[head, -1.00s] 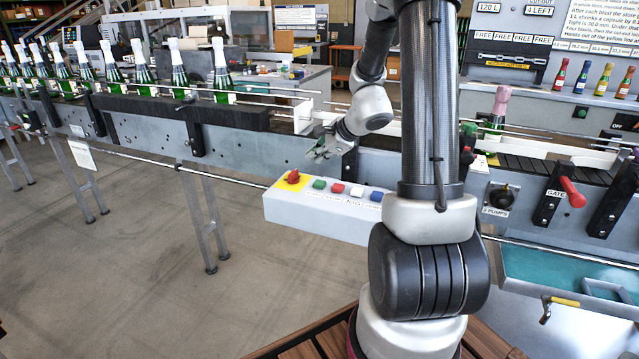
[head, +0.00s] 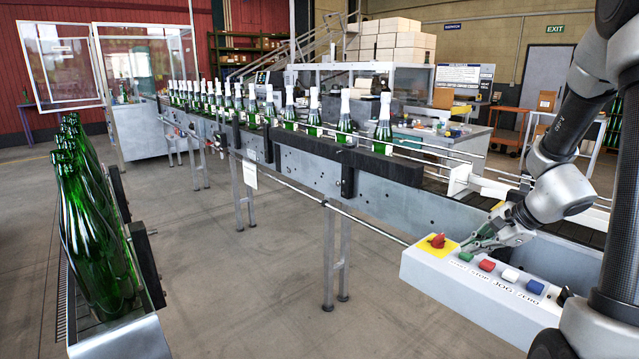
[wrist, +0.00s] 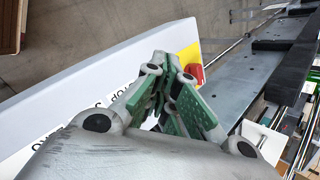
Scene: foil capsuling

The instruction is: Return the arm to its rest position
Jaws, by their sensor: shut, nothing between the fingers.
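My gripper (head: 470,244) is shut and empty at the end of my arm, on the right of the head view. It shows over or just behind the left end of the control box (head: 480,305), close to the red knob (head: 438,241) and the green button (head: 465,256). I cannot tell whether it touches the box. In the wrist view, the green-padded fingers of my gripper (wrist: 168,78) are together, with the red knob (wrist: 194,74) just beyond them. The fingers and wrist hide part of the box there.
The conveyor (head: 400,195) runs behind the control box, carrying a row of foil-topped bottles (head: 383,125). A rack of green bottles (head: 95,230) stands at the left. The floor (head: 250,300) between is clear. Red, white (head: 510,275) and blue (head: 535,286) buttons line the box.

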